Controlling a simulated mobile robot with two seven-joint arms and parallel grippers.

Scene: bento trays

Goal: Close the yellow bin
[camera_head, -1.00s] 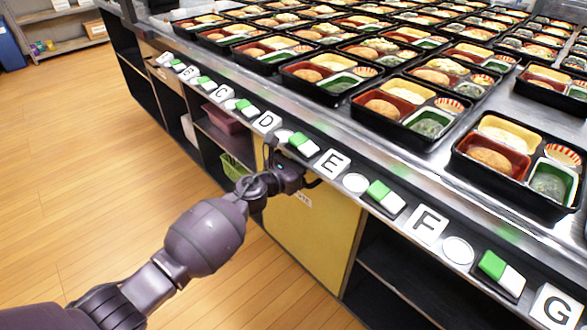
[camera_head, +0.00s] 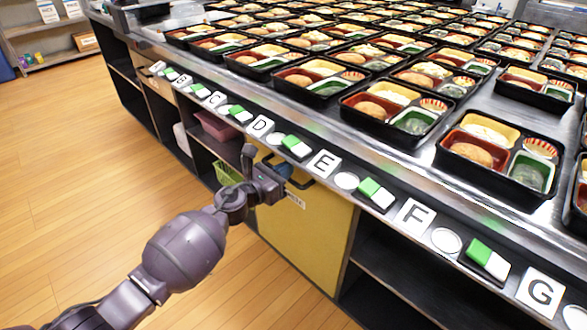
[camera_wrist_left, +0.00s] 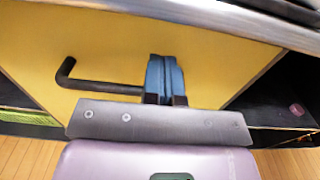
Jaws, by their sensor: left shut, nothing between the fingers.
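The yellow bin (camera_head: 312,243) is a yellow front panel under the counter, below the letters D and E, with a black bar handle (camera_head: 303,184) and a small white label. It stands about upright; I cannot tell whether it is fully flush. My left gripper (camera_head: 284,170) is in front of its upper part, near the handle. In the left wrist view, its blue fingers (camera_wrist_left: 165,78) are shut together with nothing between them. There the black handle (camera_wrist_left: 100,87) runs from the left to the fingers; I cannot tell whether they touch it. My right gripper is out of view.
The steel counter edge (camera_head: 400,188) overhangs the panel and carries lettered tiles and green-white switches. Bento trays (camera_head: 398,114) cover the counter. Dark open shelves flank the bin, with a green basket (camera_head: 228,174) at left. The wooden floor (camera_head: 70,190) is clear.

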